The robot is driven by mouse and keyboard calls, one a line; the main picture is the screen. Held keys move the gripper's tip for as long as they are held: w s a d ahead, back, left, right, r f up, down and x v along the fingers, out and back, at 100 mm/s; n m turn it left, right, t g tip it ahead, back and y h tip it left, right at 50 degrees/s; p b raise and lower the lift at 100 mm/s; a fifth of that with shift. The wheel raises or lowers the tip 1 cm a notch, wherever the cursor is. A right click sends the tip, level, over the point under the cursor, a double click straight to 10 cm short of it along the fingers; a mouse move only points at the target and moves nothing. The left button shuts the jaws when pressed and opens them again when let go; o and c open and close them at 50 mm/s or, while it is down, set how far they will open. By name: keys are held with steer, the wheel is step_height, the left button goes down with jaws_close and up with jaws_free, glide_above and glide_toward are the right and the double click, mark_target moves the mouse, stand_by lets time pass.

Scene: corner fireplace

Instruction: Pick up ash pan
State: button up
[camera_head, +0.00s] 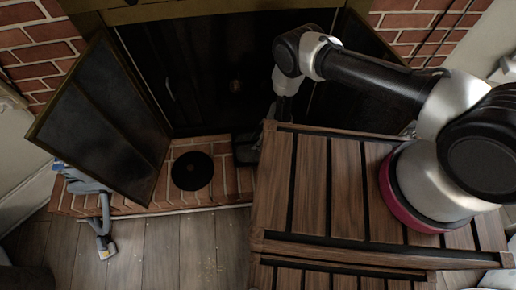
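The ash pan cannot be made out for certain. A small dark, box-like shape (246,149) lies on the brick hearth at the fireplace opening, just left of the slatted wooden top; I cannot tell whether it is the pan or part of my gripper. A flat round black disc (192,171) lies on the hearth to its left. My arm reaches left over the slatted top and bends down at the fireplace front. My gripper (274,118) is dark against the black opening and partly hidden by the wooden top, so its fingers and any contact are unclear.
The fireplace (205,75) is dark inside. Its left door (105,120) stands open over the brick hearth (150,205); its right door is partly behind my arm. A grey-blue tool (103,215) leans at the hearth's left end. The wooden floor (185,250) in front is mostly clear.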

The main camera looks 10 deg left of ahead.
steer(key=shift+c, duration=0.3)
jaws_close()
steer(key=shift+r, duration=0.1)
